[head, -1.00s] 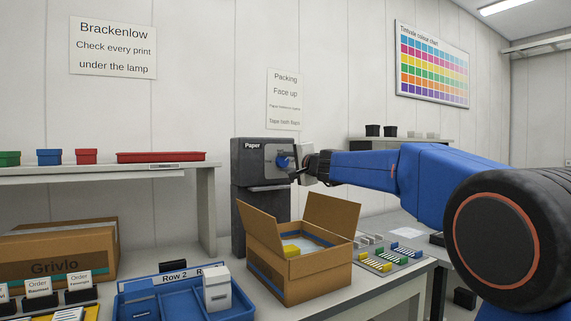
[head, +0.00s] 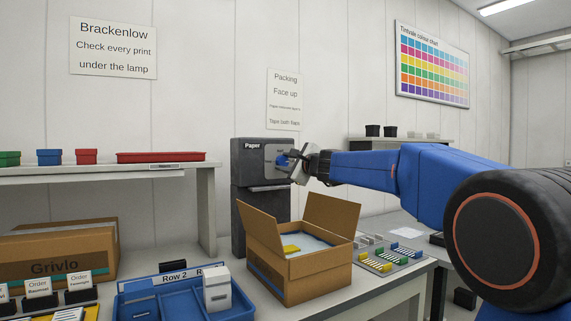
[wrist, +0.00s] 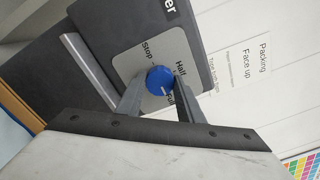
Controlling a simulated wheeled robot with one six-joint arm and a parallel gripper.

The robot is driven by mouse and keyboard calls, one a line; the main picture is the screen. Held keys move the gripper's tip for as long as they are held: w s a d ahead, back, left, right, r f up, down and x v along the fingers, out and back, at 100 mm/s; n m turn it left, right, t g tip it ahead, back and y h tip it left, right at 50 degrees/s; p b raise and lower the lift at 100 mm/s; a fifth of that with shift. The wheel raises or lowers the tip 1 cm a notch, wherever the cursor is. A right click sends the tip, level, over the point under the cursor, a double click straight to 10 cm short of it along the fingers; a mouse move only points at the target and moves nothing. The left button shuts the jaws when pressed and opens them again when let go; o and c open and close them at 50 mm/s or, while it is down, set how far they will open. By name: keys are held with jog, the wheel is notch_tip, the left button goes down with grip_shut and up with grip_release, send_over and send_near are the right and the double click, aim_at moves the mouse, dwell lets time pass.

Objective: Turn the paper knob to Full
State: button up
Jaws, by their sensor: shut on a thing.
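The dark grey paper unit (head: 250,165) with a "Paper" label stands behind the open carton. Its blue paper knob (wrist: 160,80) sits on a light grey dial plate (wrist: 145,48). "Stop" and "Half" are readable there; a third label, seemingly "Full", is partly hidden by a finger. A white mark on the knob's lower right points towards that third label. My gripper (wrist: 160,84) is shut on the knob, one finger on each side. In the head view my gripper (head: 293,165) covers part of the dial, and only a little blue of the knob shows.
An open cardboard carton (head: 300,277) stands just below and in front of the unit, its flaps raised. A blue tray (head: 185,305) and a shelf (head: 100,172) are to the left. Colored strips (head: 375,262) lie to the right.

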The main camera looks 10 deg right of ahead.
jog(key=shift+f, duration=0.1)
dwell(0.3)
jog(key=o, duration=1.1)
jog(key=shift+s, duration=0.1)
jog(key=shift+s+d, duration=0.15)
jog(key=shift+s, duration=0.1)
jog(key=v, duration=1.6)
jog(key=shift+s, duration=0.35)
